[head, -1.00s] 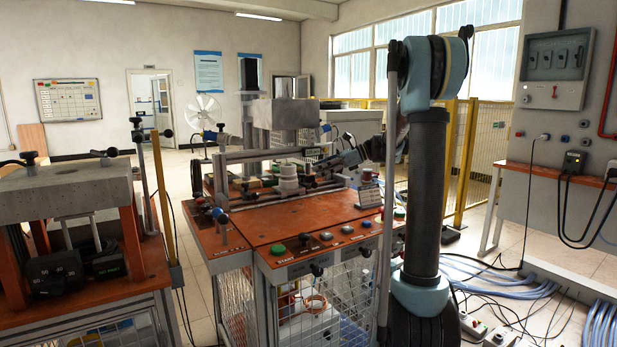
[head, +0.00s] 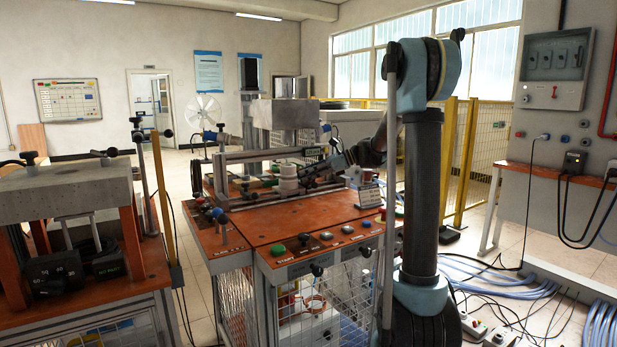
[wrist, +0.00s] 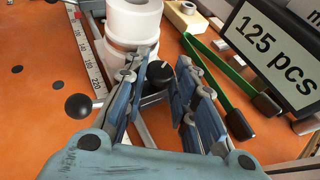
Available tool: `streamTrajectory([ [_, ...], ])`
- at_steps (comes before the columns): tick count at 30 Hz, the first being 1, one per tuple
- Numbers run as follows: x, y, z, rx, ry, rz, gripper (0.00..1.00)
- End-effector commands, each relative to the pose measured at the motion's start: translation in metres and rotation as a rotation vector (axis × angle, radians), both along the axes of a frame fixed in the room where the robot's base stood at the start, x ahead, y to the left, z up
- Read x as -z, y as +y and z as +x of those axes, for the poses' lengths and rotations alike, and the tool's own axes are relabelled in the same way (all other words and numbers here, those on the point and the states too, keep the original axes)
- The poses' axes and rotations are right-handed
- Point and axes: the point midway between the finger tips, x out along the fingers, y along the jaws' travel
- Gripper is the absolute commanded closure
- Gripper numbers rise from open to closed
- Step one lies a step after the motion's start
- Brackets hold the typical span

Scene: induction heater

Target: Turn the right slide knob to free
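In the wrist view, a black slide knob (wrist: 159,72) lies between the fingers of my gripper (wrist: 163,68). The blue fingers are spread, one on each side of the knob, with a visible gap on both sides. A second black ball knob (wrist: 78,106) on a metal rod is left of the left finger. In the head view, my gripper (head: 310,172) is over the orange-topped bench (head: 310,220), just right of the white cylinder stack (head: 287,180). The slide knob is too small to make out there.
A white cylinder (wrist: 132,20) stands just beyond the left finger. A "125 pcs" display (wrist: 275,55) and a green-handled tool (wrist: 222,65) are close on the right. A ruler strip (wrist: 88,50) runs at left. Bare orange bench top (wrist: 35,100) is free at far left.

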Motion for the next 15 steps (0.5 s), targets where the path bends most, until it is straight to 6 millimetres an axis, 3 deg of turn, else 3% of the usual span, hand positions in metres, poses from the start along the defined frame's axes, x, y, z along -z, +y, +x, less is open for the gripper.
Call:
streamTrajectory([
  [8, -0.0006, 0.0003, 0.0044, -0.049, -0.001, 0.0, 0.99],
  [15, -0.0008, 0.0014, 0.0085, -0.216, -0.001, 0.001, 0.99],
])
